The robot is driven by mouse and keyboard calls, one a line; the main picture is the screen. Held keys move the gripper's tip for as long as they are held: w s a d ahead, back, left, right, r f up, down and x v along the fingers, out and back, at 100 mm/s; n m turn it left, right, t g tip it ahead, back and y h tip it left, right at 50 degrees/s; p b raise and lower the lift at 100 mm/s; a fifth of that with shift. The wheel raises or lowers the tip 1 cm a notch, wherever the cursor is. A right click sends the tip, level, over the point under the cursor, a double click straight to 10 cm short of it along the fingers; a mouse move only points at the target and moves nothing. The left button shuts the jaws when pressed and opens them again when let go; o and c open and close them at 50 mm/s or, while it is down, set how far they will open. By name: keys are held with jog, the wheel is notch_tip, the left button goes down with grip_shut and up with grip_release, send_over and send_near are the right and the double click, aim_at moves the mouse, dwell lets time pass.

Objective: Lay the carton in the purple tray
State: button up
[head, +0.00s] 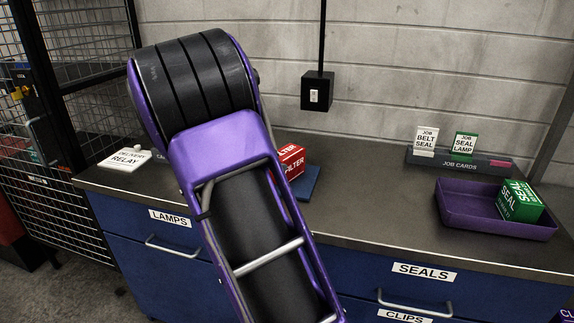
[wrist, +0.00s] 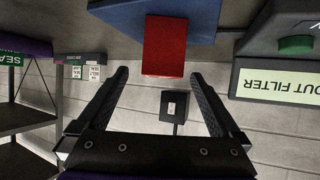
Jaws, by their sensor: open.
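A red carton (head: 291,160), partly lettered FILTER, stands on a blue pad (head: 310,183) on the counter; its left part is hidden in the head view. The purple tray (head: 470,213) lies at the right of the counter, with a green SEAL carton (head: 520,201) in its right end. In the wrist view, which is upside down, my gripper (wrist: 160,78) is open and empty. The red carton (wrist: 168,45) shows ahead, in line with the gap between the fingertips, apart from both. The gripper is hidden in the head view.
A job card holder (head: 460,161) stands behind the tray. A white delivery relay sign (head: 125,160) lies at the counter's left. A device with a green button (wrist: 297,45) shows at the right of the wrist view. The tray's left part is clear.

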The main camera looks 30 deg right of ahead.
aim_at(287, 161)
jog(key=x, duration=1)
jog(key=shift+w+d+r+p, duration=0.1)
jog(key=shift+w+d+p, duration=0.05)
jog(key=shift+w+p, duration=0.2)
jog(key=shift+r, duration=0.1)
grip_shut()
jog(key=shift+r, duration=0.1)
notch_tip(287, 161, up, 28)
jog(key=p, duration=0.3)
dwell(0.3)
jog(key=shift+s, duration=0.1)
